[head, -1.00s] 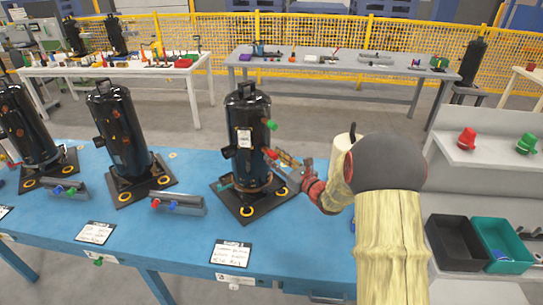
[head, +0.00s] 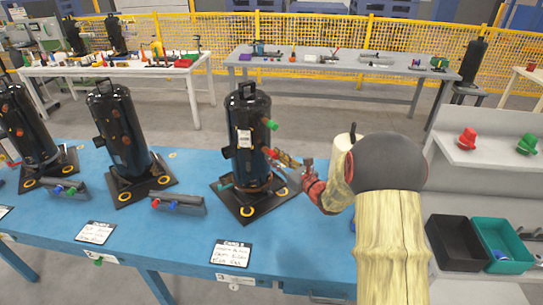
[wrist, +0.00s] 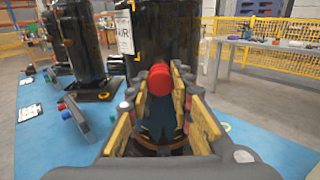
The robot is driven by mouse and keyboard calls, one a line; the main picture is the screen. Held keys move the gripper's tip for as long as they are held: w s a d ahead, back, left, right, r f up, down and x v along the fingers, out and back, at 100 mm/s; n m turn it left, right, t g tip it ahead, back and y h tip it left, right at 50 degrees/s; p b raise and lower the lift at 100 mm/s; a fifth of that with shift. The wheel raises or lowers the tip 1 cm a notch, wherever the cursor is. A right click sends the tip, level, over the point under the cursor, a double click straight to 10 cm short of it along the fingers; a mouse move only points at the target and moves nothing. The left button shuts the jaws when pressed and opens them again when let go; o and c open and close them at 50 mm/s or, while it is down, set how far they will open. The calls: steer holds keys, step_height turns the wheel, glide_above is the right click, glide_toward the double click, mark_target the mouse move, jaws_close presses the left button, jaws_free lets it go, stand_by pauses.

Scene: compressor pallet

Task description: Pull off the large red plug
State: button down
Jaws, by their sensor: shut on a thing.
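The compressor (head: 247,135) is a tall black cylinder standing upright on a dark base plate on the blue table. The large red plug (wrist: 158,79) sits between the fingers of my gripper (wrist: 160,88) in the wrist view, in front of the compressor's side. My gripper is shut on it. In the head view, my gripper (head: 279,162) reaches in from the right, and the red plug (head: 270,153) shows small at its fingertips. I cannot tell whether the plug is still seated on its port. A green plug (head: 272,125) sits higher on the same side.
Two more black compressors (head: 121,135) stand to the left on the blue table (head: 185,245). A grey holder (head: 178,204) with small plugs lies between. At right, a shelf holds a red plug (head: 467,138) and a green one; black (head: 447,268) and teal (head: 531,262) bins stand below.

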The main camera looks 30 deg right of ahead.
steer(key=shift+s, duration=0.2)
steer(key=shift+s+d+p, duration=0.1)
steer(key=shift+s+d, duration=0.1)
steer(key=shift+s, duration=0.7)
steer(key=shift+s+d+p, duration=0.1)
steer(key=shift+s+d, duration=0.1)
steer(key=shift+s, duration=0.75)
steer(key=shift+s+d+p, duration=0.1)
steer(key=shift+s+d, duration=0.1)
steer(key=shift+s, duration=0.7)
